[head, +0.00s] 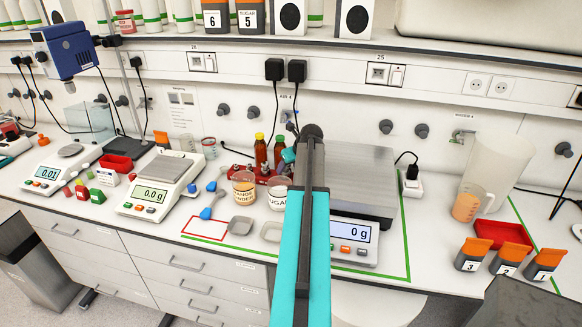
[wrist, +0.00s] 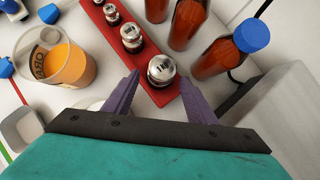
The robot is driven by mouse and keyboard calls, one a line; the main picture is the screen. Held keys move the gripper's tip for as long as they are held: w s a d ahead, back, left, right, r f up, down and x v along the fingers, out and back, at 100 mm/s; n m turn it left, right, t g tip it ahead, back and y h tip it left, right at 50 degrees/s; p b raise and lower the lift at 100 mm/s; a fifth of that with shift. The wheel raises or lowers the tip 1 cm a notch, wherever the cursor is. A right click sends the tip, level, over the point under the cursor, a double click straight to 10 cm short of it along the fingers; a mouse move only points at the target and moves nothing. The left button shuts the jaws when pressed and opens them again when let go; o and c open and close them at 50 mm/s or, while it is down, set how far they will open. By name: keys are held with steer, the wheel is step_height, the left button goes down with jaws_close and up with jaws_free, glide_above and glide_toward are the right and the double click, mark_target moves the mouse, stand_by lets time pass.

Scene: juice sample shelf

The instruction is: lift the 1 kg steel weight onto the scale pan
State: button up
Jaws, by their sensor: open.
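The steel weight (wrist: 161,70) nearest me is the largest in a red rack (wrist: 163,92), and its marking is too small to read. My gripper (wrist: 160,77) is open, with one purple finger on each side of this weight in the wrist view. I cannot tell whether the fingers touch it. Smaller steel weights (wrist: 132,37) stand further along the rack.
Brown bottles (wrist: 238,48) stand close right of the weight. An orange powder jar (wrist: 62,65) stands left of the rack, with a sugar jar (head: 278,194) near it. A smaller scale (head: 155,195) is further left. A large jug (head: 495,165) stands right of the large scale.

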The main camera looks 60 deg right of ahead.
mark_target(287, 169)
steer(key=shift+x, duration=1.95)
steer(key=c, duration=1.1)
steer(key=shift+r, duration=0.1)
steer(key=shift+c, duration=0.3)
steer(key=shift+d+r, duration=0.1)
steer(key=shift+r, duration=0.1)
steer(key=shift+r+p, duration=1.15)
steer(key=shift+r, duration=0.35)
